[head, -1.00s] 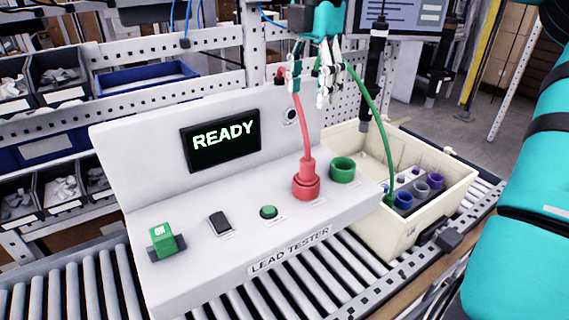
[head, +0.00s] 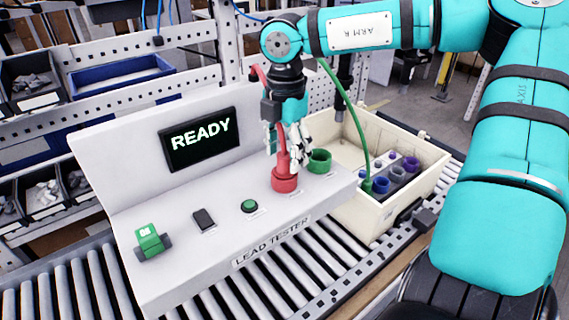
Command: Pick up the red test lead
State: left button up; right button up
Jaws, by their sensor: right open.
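The red test lead (head: 282,163) stands upright with its plug in the red socket (head: 285,182) on the white lead tester (head: 222,238). Its cable rises behind my right gripper (head: 284,150) and is partly hidden by it. My right gripper is open and points down, with its fingers around or just in front of the upper part of the red plug. I cannot tell whether they touch it. My left gripper is not in the head view.
A green socket (head: 319,160) sits just right of the red one. A green lead (head: 352,112) arcs down into a cream bin (head: 429,178) with blue and purple sockets. The tester's screen (head: 200,138) reads READY. Rollers (head: 85,285) run in front.

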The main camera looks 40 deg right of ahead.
aim_at(285, 154)
jog(key=f, duration=0.3)
jog(key=shift+w+d+f+p, duration=0.1)
jog(key=shift+w+p, duration=0.1)
jog(key=shift+p, duration=0.15)
jog(key=shift+s, duration=0.1)
jog(key=shift+c, duration=0.3)
grip_shut()
